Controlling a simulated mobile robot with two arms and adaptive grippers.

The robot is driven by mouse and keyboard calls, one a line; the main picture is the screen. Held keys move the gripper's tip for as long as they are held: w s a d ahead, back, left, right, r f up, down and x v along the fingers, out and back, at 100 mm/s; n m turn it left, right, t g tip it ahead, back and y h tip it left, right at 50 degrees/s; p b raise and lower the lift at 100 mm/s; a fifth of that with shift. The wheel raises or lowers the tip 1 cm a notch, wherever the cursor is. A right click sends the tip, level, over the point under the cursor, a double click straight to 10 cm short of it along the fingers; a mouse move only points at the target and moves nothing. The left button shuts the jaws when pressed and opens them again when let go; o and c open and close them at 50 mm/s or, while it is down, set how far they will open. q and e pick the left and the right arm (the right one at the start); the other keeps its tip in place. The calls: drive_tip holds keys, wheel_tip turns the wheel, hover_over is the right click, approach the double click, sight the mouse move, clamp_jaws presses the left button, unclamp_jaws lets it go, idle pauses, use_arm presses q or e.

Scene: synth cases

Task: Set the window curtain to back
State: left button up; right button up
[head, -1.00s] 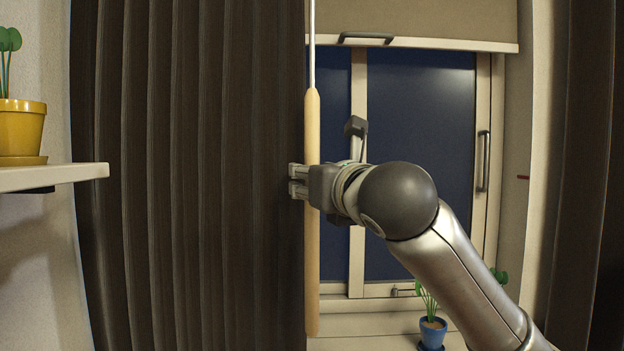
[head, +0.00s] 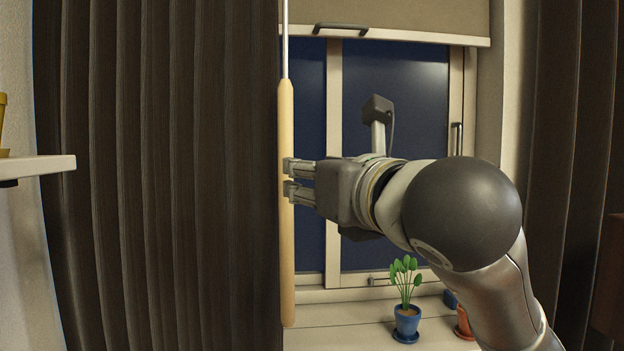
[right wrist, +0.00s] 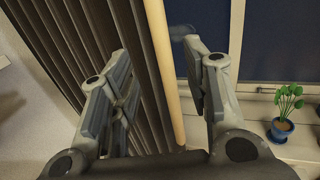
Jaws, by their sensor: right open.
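The dark brown window curtain (head: 160,180) hangs in folds on the left side of the window. A pale wooden wand (head: 286,240) hangs upright on a thin white rod at the curtain's inner edge. My right gripper (head: 287,179) comes in from the right, with its fingertips at the wand in the head view. In the right wrist view my right gripper (right wrist: 160,95) is open, and the wand (right wrist: 163,65) runs between its spread fingers, apart from both pads. The curtain (right wrist: 100,40) fills the space behind the left finger. My left gripper is out of view.
A second dark curtain (head: 570,150) hangs at the right. The window (head: 395,110) has a rolled blind (head: 400,15) above. A blue-potted plant (head: 406,318) and an orange pot (head: 464,322) stand on the sill. A white shelf (head: 40,167) juts in at the left.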

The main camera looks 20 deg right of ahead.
drive_tip(key=s+a+f+n+g+y+p, duration=0.3)
drive_tip(key=a+f+n+g+y+p, duration=0.5)
drive_tip(key=n, duration=0.6)
drive_tip(key=s+a+n+g+y+p, duration=0.35)
drive_tip(key=s+n+g, duration=0.35)
drive_tip(key=s+g, duration=0.25)
drive_tip(key=w+d+r+m+t+y+p, duration=0.5)
drive_tip(key=w+d+r+t+y, duration=0.15)
drive_tip(key=w+r, duration=0.2)
drive_tip(key=m+t+h+p, duration=0.5)
drive_tip(key=m+t+h, duration=0.2)
drive_tip(key=m+h, duration=0.15)
approach(292, 202)
drive_tip(key=shift+m+y, duration=0.25)
drive_tip(key=shift+y, duration=0.1)
drive_tip(key=x, duration=1)
drive_tip(key=shift+w+d+f, duration=0.1)
drive_tip(key=shift+w+f, duration=0.05)
drive_tip(key=shift+f, duration=0.1)
drive_tip(key=shift+w+a+f, duration=0.1)
drive_tip(key=shift+w+a, duration=0.3)
drive_tip(key=shift+w, duration=0.15)
